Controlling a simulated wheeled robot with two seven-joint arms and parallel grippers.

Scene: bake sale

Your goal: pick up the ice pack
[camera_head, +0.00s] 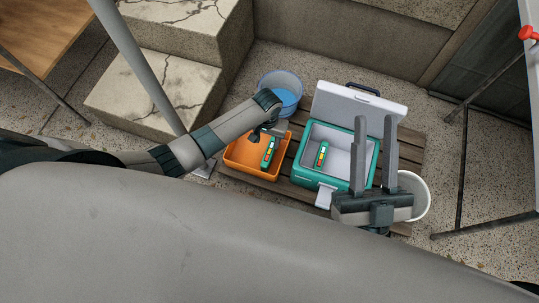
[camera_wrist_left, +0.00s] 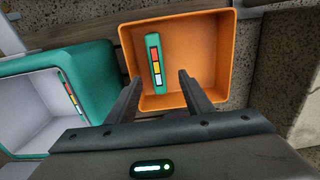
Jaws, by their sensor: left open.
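A green ice pack (camera_head: 269,152) with red, yellow and white squares lies in the orange bin (camera_head: 233,164). My left gripper (camera_head: 272,131) is open and empty above the bin. Its fingertips (camera_wrist_left: 157,80) show on either side of the pack's lower part, apparently above it. A similar striped green piece (camera_head: 321,154) is inside the open teal cooler (camera_head: 308,177). My right gripper (camera_head: 375,122) is open and empty, in front of the cooler in the head view.
The bin and cooler stand on a slatted wooden pallet (camera_head: 408,150). A blue bucket (camera_head: 267,83) stands behind the bin, a white bucket (camera_head: 420,197) right of the cooler. The cooler's raised lid (camera_head: 340,104) is at the back. Stone steps (camera_head: 165,90) are at the left.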

